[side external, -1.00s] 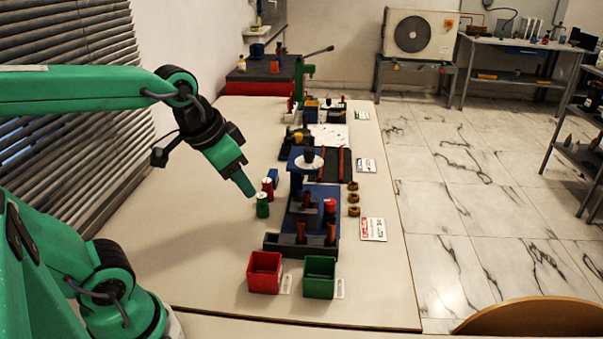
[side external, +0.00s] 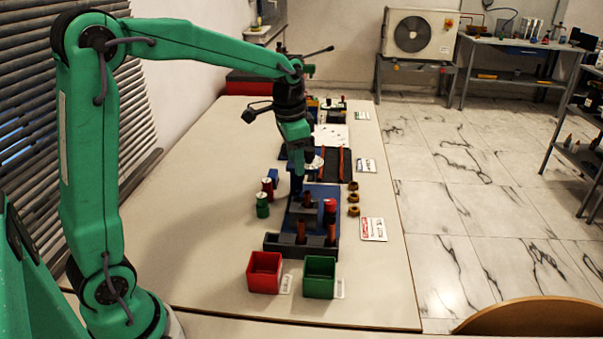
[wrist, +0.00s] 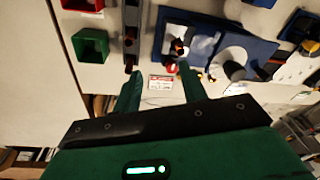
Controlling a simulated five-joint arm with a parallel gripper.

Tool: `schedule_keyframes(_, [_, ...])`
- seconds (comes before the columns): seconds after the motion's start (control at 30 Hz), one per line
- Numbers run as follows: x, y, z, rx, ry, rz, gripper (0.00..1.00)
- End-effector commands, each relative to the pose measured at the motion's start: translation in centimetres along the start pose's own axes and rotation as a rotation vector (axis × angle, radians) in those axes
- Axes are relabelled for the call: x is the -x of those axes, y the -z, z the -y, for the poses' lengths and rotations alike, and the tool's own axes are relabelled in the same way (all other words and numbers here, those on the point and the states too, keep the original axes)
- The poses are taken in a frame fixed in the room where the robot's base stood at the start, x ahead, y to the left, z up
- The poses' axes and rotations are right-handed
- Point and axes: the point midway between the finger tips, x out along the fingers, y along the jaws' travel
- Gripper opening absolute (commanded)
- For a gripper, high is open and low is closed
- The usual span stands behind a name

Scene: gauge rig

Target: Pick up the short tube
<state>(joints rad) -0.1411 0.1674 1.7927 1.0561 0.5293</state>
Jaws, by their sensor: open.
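Several copper-coloured tubes stand on the rig. I cannot tell which is the short tube. My gripper (side external: 299,160) points down over the far part of the blue plate, apart from the front tubes. In the wrist view my gripper (wrist: 158,80) is open, with nothing seen between its fingers. That view also shows copper tubes in the dark rack (wrist: 131,14) and one (wrist: 178,47) beyond the right finger.
A red bin (side external: 264,272) and a green bin (side external: 319,277) stand in front of the rack. A green cylinder (side external: 262,205) and a red cylinder (side external: 267,188) stand left of the plate. Brass nuts (side external: 353,198) lie to the right. The table's left side is clear.

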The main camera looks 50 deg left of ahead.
Motion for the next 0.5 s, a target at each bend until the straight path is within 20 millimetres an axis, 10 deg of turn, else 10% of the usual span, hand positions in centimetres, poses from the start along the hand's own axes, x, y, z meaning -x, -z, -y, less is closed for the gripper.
schedule_keyframes(0.5, [-7.2,3.4,4.7,-0.128,-0.068,0.101,0.42])
